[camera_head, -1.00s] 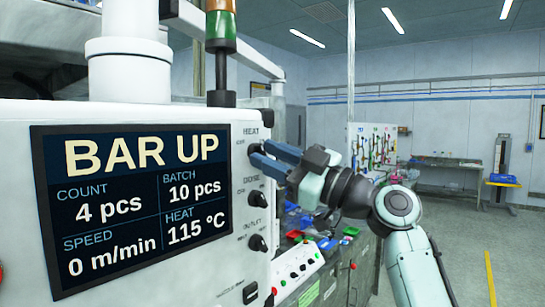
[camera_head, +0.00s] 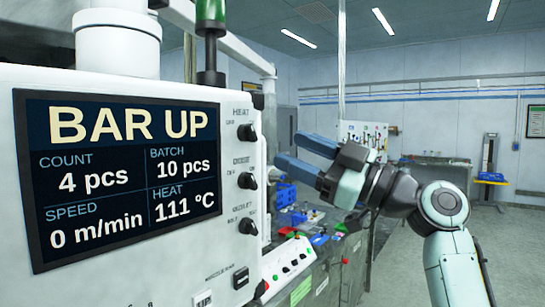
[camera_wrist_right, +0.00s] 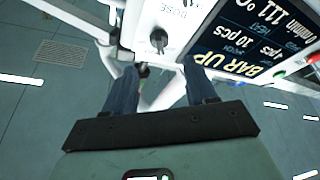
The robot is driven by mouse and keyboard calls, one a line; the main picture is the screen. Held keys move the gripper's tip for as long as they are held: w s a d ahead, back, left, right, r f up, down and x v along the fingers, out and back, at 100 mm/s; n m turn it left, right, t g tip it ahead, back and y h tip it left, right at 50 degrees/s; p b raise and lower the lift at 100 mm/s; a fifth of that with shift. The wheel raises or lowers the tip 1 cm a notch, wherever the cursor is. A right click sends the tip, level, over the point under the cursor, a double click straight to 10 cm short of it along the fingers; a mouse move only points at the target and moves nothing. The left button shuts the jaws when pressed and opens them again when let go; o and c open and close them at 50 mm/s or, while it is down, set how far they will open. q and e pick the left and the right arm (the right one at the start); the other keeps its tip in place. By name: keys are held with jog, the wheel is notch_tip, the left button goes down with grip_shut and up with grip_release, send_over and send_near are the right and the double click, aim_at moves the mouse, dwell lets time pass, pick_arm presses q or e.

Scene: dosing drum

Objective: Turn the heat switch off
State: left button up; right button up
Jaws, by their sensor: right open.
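The heat switch (camera_head: 247,132) is a dark rotary knob, the top one of the column on the white panel, under the HEAT label. Its pointing direction is too small to read surely. My right gripper (camera_head: 289,150) is open and empty, its blue fingers pointing at the panel from the right, apart from the knob. In the wrist view, a dark knob (camera_wrist_right: 158,40), seemingly the heat switch, lies beyond the gap between the fingertips (camera_wrist_right: 160,63). The display (camera_head: 130,180) reads BAR UP and HEAT 111 °C. My left gripper is not in view.
The dose knob (camera_head: 247,180) and outlet knob (camera_head: 247,226) sit below the heat switch. A sloped button box (camera_head: 288,260) stands lower right. A lamp tower (camera_head: 210,60) rises above the panel. The air right of the panel is free around my gripper.

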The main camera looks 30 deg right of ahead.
jog(key=b+v, duration=0.1)
jog(key=v, duration=0.4)
jog(key=shift+s+d+f+b, duration=0.15)
jog(key=shift+s+d+b, duration=0.1)
jog(key=shift+s+b, duration=0.05)
jog(key=shift+w, duration=0.1)
